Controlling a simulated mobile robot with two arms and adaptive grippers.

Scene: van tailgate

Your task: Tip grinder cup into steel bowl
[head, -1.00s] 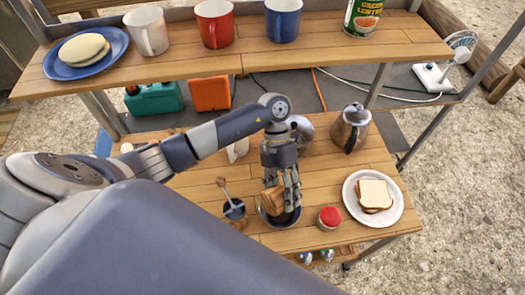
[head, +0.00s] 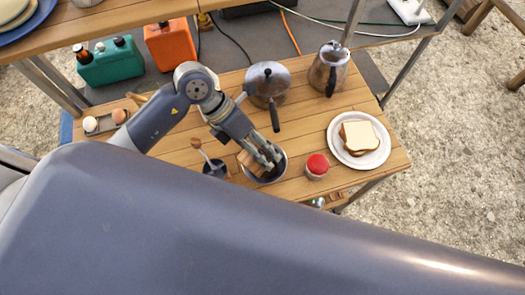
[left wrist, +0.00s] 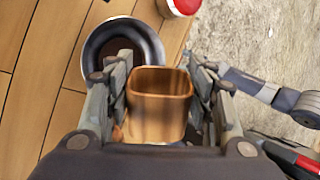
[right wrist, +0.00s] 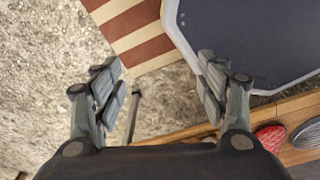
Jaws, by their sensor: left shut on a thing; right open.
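The wooden, square-sided grinder cup (head: 249,163) is between the fingers of my left gripper (head: 262,156), which is shut on it. The cup looks tilted at the left side of the steel bowl (head: 281,172); I cannot tell whether they touch. In the left wrist view the cup (left wrist: 160,105) fills the space between the fingers (left wrist: 160,85). The steel bowl (left wrist: 150,38) lies beyond it with something dark brown inside. My right gripper (right wrist: 160,75) is open and empty in the right wrist view, away from the bowl.
A dark cup with a spoon (head: 213,168) stands left of the bowl, and a red-topped jar (head: 317,165) right of it. A plate (head: 381,155) with a sandwich, a pot (head: 268,84) and a kettle (head: 326,72) stand farther off. Eggs (head: 90,124) sit at the left.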

